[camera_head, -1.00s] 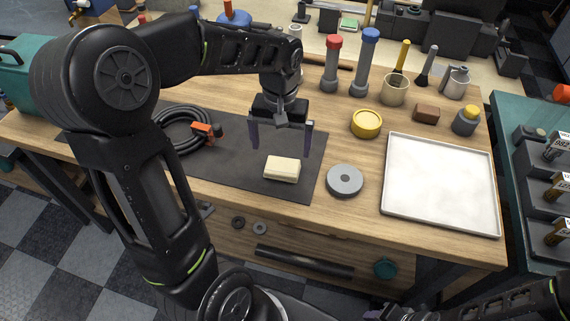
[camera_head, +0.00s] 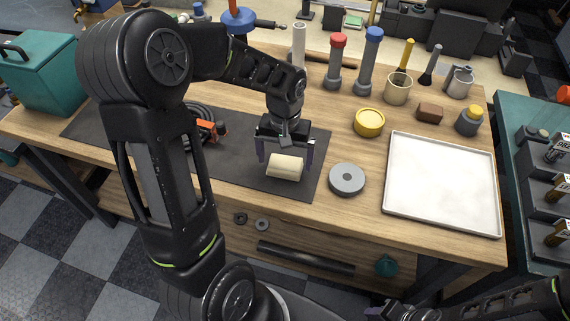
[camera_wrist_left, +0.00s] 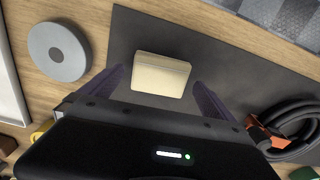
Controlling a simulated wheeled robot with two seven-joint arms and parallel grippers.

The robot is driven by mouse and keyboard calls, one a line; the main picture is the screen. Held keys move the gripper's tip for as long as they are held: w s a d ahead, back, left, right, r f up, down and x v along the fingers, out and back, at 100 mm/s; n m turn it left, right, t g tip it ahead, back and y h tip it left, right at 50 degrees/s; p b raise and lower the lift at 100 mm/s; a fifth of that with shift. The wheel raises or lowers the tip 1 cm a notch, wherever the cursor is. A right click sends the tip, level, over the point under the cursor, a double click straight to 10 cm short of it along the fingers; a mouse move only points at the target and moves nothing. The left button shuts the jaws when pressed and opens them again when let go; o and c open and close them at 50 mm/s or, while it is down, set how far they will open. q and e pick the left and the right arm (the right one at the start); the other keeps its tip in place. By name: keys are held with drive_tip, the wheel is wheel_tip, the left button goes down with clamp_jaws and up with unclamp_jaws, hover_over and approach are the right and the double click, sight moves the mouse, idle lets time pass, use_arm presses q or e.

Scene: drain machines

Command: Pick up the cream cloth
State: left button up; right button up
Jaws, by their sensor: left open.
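The cream cloth (camera_head: 285,167) is a small folded block lying on the dark mat (camera_head: 234,166), near the mat's right end. My left gripper (camera_head: 284,166) is open just above it, with one finger to each side of the cloth in the head view. In the left wrist view the cloth (camera_wrist_left: 160,75) lies ahead of the gap between the two purple fingers (camera_wrist_left: 160,92). I cannot tell whether the fingers touch it. My right gripper (camera_head: 384,311) shows only partly at the bottom edge, and its jaws cannot be made out.
A grey disc (camera_head: 346,179) lies just right of the cloth, with a white tray (camera_head: 441,184) beyond it. A yellow round tin (camera_head: 369,122) stands behind. A coiled black hose with an orange part (camera_head: 206,128) lies left on the mat. Tubes (camera_head: 335,62) stand at the back.

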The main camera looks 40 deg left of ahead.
sight(285, 164)
use_arm(q)
drive_tip(key=shift+f, duration=0.65)
drive_tip(key=shift+c, duration=0.2)
drive_tip(key=c, duration=1.3)
drive_tip(key=shift+o, duration=0.2)
wheel_tip(285, 164, up, 10)
drive_tip(key=shift+b, duration=0.35)
